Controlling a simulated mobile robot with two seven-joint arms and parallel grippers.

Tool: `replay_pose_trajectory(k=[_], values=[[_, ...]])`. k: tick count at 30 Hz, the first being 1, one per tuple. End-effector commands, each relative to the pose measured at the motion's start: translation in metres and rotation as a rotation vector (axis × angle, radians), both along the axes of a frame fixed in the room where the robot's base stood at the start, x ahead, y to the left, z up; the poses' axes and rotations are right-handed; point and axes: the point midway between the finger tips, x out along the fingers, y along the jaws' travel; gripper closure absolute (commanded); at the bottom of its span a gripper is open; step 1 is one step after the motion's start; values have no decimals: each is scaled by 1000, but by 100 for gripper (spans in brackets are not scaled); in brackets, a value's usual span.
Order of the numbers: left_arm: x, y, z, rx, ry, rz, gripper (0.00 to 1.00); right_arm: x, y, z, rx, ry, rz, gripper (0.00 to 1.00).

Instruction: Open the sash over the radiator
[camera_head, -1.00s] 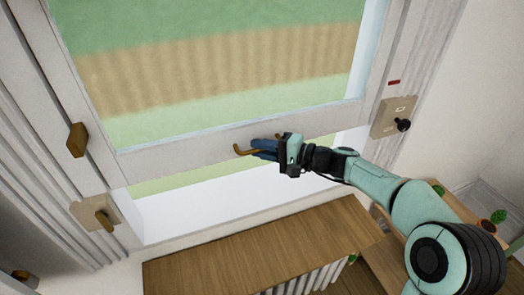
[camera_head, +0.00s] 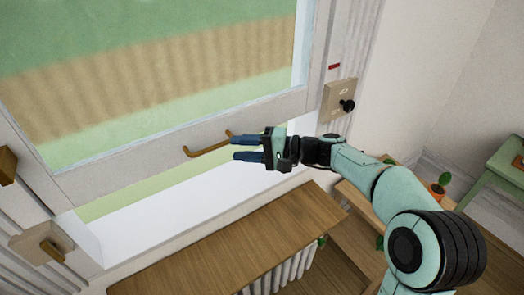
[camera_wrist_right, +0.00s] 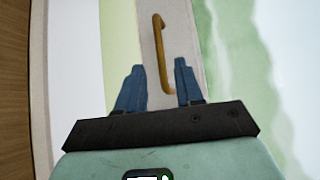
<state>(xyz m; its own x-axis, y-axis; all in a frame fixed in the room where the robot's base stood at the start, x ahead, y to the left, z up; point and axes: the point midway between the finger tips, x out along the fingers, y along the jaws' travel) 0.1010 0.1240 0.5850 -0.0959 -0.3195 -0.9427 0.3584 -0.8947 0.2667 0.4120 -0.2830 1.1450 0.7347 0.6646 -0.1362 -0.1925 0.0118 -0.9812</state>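The sash (camera_head: 180,125) is a white-framed window pane, and it stands raised, with an open gap (camera_head: 135,185) between its bottom rail and the white sill. A brass bar handle (camera_head: 207,149) is on the bottom rail; it also shows in the right wrist view (camera_wrist_right: 160,50). My right gripper (camera_head: 234,148) is open, its two blue fingers spread, at the handle's right end. In the wrist view the handle's near end shows between the fingers (camera_wrist_right: 159,64), with no grip on it. The radiator (camera_head: 283,272) shows as white ribs under a wooden shelf. My left gripper is out of view.
The wooden shelf top (camera_head: 220,240) lies below the sill. A beige plate with a black knob (camera_head: 347,106) is on the right frame, and a brass latch (camera_head: 50,248) is at lower left. A potted plant (camera_head: 437,190) stands at right.

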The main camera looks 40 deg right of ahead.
Motion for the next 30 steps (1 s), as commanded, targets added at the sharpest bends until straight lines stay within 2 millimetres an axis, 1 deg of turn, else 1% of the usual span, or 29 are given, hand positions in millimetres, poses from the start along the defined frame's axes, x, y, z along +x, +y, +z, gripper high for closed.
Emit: replay_pose_trajectory(k=[1,4,10,15,30], values=[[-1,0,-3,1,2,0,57,-9,-8,0,-3,-1,-4,64],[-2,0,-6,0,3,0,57,-22,-20,3,-2,0,-2,64],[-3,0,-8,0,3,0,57,-38,-35,7,0,0,-1,64],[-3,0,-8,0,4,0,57,-41,-37,8,0,0,1,64],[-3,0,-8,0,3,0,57,-41,-37,8,0,0,1,64]])
